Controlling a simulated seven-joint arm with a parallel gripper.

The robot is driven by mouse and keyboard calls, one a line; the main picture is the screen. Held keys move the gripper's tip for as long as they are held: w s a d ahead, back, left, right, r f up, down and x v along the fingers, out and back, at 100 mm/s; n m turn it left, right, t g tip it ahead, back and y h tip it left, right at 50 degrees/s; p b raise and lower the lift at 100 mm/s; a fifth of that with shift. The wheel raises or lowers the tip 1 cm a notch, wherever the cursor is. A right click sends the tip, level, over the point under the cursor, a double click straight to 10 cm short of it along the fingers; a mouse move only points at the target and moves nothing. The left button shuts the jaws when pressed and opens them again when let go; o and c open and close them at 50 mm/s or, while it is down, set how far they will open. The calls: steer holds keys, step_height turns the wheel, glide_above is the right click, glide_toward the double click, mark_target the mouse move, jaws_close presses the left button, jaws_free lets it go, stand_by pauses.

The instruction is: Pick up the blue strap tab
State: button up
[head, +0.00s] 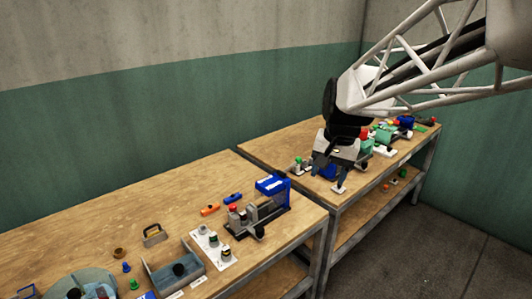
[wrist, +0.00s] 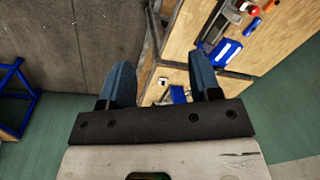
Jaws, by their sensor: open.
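My gripper (head: 330,172) hangs over the near end of the right-hand table, and its fingers are apart with nothing held between them. In the wrist view the two blue-grey fingers (wrist: 159,64) point toward the tables. A small blue piece (wrist: 179,94) shows between them, close to the right finger and partly hidden at its lower end. In the head view a blue patch (head: 328,171) shows behind the gripper, mostly hidden by it. I cannot tell which blue piece is the strap tab.
The left-hand table (head: 130,210) holds a press (head: 257,217), a small orange part (head: 210,209), a small blue part (head: 232,197) and a grey tray (head: 170,284). A narrow gap separates the tables. Several coloured parts crowd the right-hand table's far end.

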steer(key=w+a+f+m+g, duration=0.1)
steer(key=w+a, duration=0.2)
steer(key=w, duration=0.3)
steer(key=w+a+f, duration=0.2)
steer(key=w+a, duration=0.1)
steer(key=w, duration=0.3)
steer(key=m+g+y, duration=0.2)
steer(key=m+g, duration=0.1)
steer(key=m, duration=0.2)
glide_above(233, 195)
steer(key=w+d, duration=0.2)
steer(key=d, duration=0.1)
step_height(233, 195, down, 25)
steer(key=shift+a+f, duration=0.1)
steer(key=shift+a, duration=0.05)
steer(key=shift+w+a+f, duration=0.15)
steer(key=shift+a+f, duration=0.2)
steer(key=shift+x, duration=1.3)
steer(key=shift+d, duration=0.1)
